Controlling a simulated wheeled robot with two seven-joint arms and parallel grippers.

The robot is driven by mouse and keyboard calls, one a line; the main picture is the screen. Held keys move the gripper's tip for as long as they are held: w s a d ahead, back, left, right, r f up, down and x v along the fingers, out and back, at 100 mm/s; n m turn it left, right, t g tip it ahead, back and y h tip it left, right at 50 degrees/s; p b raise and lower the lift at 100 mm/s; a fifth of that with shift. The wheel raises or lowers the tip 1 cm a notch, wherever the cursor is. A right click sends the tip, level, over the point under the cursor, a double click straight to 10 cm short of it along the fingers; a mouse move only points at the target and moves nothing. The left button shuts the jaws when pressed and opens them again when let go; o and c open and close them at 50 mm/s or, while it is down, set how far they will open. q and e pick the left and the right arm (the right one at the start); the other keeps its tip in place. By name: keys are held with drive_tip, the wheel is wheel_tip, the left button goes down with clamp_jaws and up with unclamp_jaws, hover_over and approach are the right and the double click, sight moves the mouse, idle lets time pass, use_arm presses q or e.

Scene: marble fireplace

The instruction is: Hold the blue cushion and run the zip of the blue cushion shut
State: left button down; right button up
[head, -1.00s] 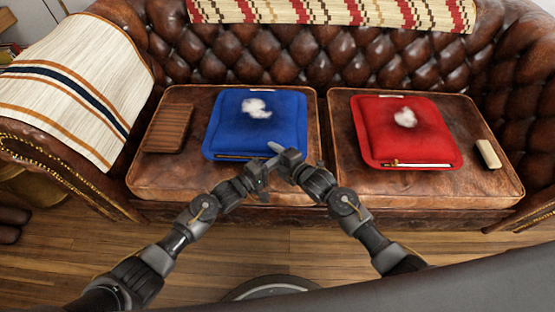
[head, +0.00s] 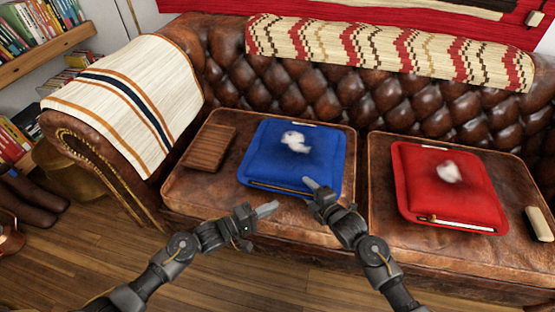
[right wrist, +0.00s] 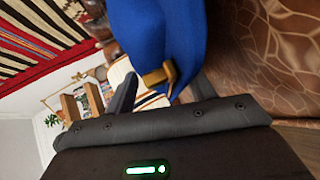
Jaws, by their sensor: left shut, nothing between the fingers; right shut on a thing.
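The blue cushion (head: 300,150) lies on the left seat of the sofa, a white fluffy patch on its top. A thin brownish zip line (head: 280,188) runs along its front edge, with no white gap visible there. My right gripper (head: 311,186) is at the cushion's front right corner. In the right wrist view a brass-coloured zip pull (right wrist: 158,76) lies between its fingers, against the blue fabric (right wrist: 160,30); the exact contact is partly hidden. My left gripper (head: 270,208) is shut and empty, a little in front of the cushion's front edge, apart from it.
A red cushion (head: 445,190) with a white strip in its front edge lies on the right seat. A brown slatted block (head: 208,148) lies left of the blue cushion, and a cream block (head: 540,223) at far right. Striped blankets (head: 125,95) drape the arm and back.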

drive_tip(key=o, duration=1)
drive_tip(key=shift+s+f, duration=0.1)
drive_tip(key=shift+f, duration=0.2)
use_arm(q)
drive_tip(key=shift+w, duration=0.1)
use_arm(e)
drive_tip(key=o, duration=0.4)
drive_tip(key=shift+r, duration=0.1)
drive_tip(key=shift+o, duration=0.2)
drive_tip(key=shift+r, duration=0.1)
